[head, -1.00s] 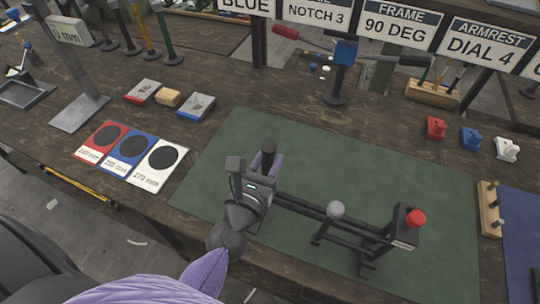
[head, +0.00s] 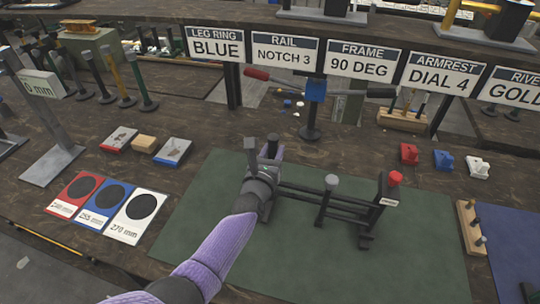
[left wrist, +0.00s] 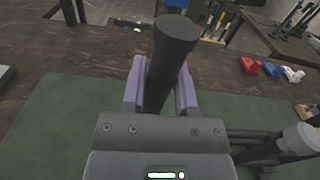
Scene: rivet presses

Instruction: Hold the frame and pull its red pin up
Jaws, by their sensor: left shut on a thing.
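The dark frame (head: 387,200) lies on the green mat, with two long rails, a crossbar post with a grey knob (head: 331,182), and an end post on the right. Its red pin (head: 395,178) sits at the top of that right end post. My left gripper (head: 268,151), with purple fingers, is shut on the frame's left end post. In the left wrist view the dark round post (left wrist: 172,60) stands between the purple fingers, and part of the grey knob (left wrist: 300,140) shows at right. My right gripper is not in view.
A red, a blue and a white block (head: 477,167) stand behind the mat at right. A wooden peg rack (head: 468,228) is at the mat's right edge. Marked cards (head: 130,218) lie at left. A stand with a red-handled bar (head: 312,120) is behind. The mat's front is clear.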

